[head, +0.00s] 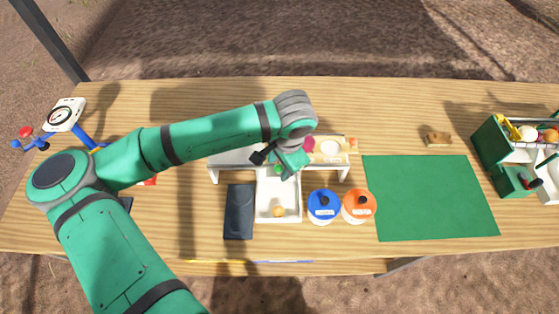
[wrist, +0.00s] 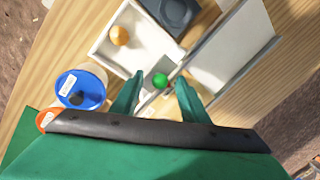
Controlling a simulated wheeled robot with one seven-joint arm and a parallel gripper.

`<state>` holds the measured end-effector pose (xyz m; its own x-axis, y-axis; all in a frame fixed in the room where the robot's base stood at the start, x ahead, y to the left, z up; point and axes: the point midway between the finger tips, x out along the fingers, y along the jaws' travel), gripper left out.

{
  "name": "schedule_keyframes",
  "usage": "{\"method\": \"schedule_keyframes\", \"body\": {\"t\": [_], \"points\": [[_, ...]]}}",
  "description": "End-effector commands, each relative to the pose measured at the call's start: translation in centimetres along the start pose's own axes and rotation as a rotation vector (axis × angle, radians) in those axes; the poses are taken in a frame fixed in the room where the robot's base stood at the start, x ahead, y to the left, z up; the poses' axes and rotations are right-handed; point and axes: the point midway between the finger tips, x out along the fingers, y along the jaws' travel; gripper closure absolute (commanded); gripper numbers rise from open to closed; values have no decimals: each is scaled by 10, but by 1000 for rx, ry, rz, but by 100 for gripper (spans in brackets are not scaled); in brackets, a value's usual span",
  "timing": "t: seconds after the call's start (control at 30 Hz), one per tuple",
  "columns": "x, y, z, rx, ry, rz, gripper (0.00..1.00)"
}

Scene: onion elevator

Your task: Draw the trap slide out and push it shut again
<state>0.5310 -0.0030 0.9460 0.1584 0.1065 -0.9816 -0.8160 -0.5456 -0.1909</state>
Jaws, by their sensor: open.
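I cannot make out the trap slide for certain. A green box-like unit (head: 490,150) with white parts stands at the far right, with a small red-and-black piece (head: 534,183) low on it. My gripper (head: 284,163) is far to the left of this unit, above the middle of the table. In the wrist view my gripper (wrist: 156,92) has its two fingers apart. A small green ball (wrist: 160,80) shows between and beyond the fingertips, at the end of a white tray (wrist: 100,48); nothing is clearly held.
The tray holds an orange-yellow ball (wrist: 120,35). Beside it are a dark tray (head: 239,210), a blue-lidded jar (head: 323,205) and an orange-lidded jar (head: 359,206). A low white shelf (head: 345,163) stands behind. The green mat (head: 428,198) is clear.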

Motion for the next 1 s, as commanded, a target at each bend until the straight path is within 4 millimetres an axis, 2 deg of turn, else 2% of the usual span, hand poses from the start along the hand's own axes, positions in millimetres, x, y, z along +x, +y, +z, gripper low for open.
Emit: {"method": "schedule_keyframes", "body": {"t": [0.23,0.4,0.63,1.0], "points": [[0,0,0,0,0,0,59],[0,0,0,1,0,-1,100],[0,2,2,0,1,0,100],[-4,17,12,-1,2,-1,100]]}}
